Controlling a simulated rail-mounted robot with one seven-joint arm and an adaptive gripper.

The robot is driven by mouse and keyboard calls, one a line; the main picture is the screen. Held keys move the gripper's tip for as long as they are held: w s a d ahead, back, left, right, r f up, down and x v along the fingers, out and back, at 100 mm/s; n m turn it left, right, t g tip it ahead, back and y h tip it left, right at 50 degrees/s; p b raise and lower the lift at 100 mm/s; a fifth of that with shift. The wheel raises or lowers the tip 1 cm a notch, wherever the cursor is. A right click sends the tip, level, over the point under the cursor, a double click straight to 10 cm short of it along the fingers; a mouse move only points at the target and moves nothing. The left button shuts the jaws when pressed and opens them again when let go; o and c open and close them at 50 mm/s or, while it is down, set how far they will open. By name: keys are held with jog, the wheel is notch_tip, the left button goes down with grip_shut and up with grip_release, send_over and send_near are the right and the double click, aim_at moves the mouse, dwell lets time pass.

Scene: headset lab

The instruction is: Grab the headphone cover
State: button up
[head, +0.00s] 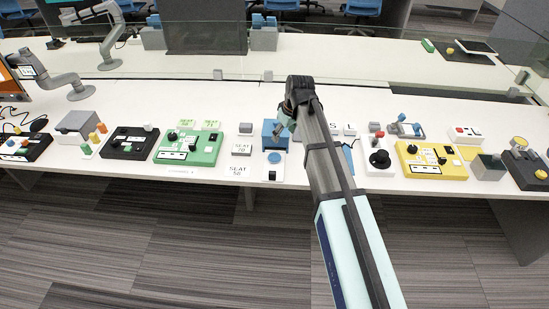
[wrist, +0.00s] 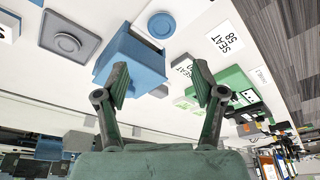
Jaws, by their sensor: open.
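I cannot tell for sure which object is the headphone cover. A blue open-topped box (head: 268,138) stands on the white table in the head view, partly hidden by my gripper (head: 283,126). The box also shows in the wrist view (wrist: 128,58), ahead of my gripper. In the wrist view my gripper (wrist: 158,78) has its two fingers spread, with nothing held between them. A blue disc (head: 274,158) lies on a white plate just in front of the box.
A green panel (head: 189,147) and "SEAT" tiles (head: 241,147) lie left of the box. A grey base with a round disc (wrist: 68,42) is beside the box in the wrist view. A glass screen runs behind.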

jog(key=p, duration=0.2)
send_over(275, 157)
jog(key=d, duration=0.2)
jog(key=f, duration=0.6)
jog(key=s+f, duration=0.1)
jog(key=f, duration=0.2)
jog(key=shift+a+f, duration=0.25)
jog(key=shift+a+p+x, duration=0.2)
jog(key=shift+p+x, duration=0.95)
jog(key=shift+x, duration=1.45)
jog(key=shift+r, duration=0.1)
jog(key=c, duration=0.7)
